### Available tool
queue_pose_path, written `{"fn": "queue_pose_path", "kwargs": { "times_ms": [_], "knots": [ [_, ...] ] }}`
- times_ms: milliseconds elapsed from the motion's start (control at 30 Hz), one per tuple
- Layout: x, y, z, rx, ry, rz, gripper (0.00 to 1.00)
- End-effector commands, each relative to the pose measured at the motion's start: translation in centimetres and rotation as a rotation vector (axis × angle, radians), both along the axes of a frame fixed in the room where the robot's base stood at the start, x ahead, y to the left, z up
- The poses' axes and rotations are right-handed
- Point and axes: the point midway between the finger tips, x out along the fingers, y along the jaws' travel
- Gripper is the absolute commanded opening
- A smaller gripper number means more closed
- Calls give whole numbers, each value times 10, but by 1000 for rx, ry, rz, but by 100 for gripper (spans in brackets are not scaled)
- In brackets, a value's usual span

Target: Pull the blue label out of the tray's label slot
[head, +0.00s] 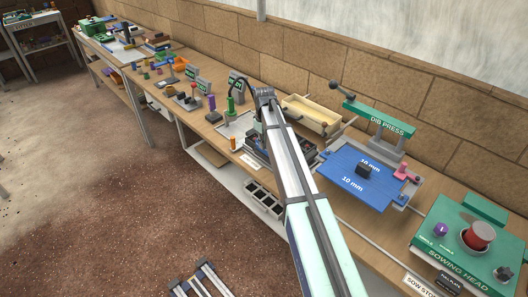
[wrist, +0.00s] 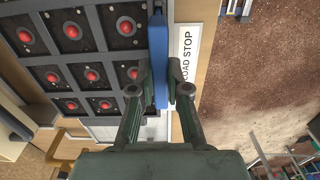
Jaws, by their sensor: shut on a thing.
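The blue label (wrist: 158,50) shows edge-on as a narrow upright strip in the wrist view. My gripper (wrist: 160,76) is shut on it, one finger on each side. The label runs along the right edge of the dark tray (wrist: 92,32). I cannot tell how much of it sits inside the label slot, as the fingers and the viewing angle hide the slot. The tray has several black cells, each with a red round piece in it. In the head view the dark tray (head: 262,150) is partly behind my arm, and the gripper and label cannot be made out.
A white LOAD STOP strip (wrist: 184,50) lies right of the label, near the bench edge. In the head view, a cream bin (head: 312,113) is behind the tray, a blue DIB PRESS plate (head: 345,190) to the right, and a green post (head: 230,105) to the left.

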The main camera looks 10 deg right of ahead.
Motion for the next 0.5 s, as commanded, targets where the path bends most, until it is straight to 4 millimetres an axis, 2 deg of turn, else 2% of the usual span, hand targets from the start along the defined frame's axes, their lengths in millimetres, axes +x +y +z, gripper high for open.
{"fn": "queue_pose_path", "kwargs": {
  "times_ms": [500],
  "knots": [
    [0,0,9,0,0,0,0]
  ]
}}
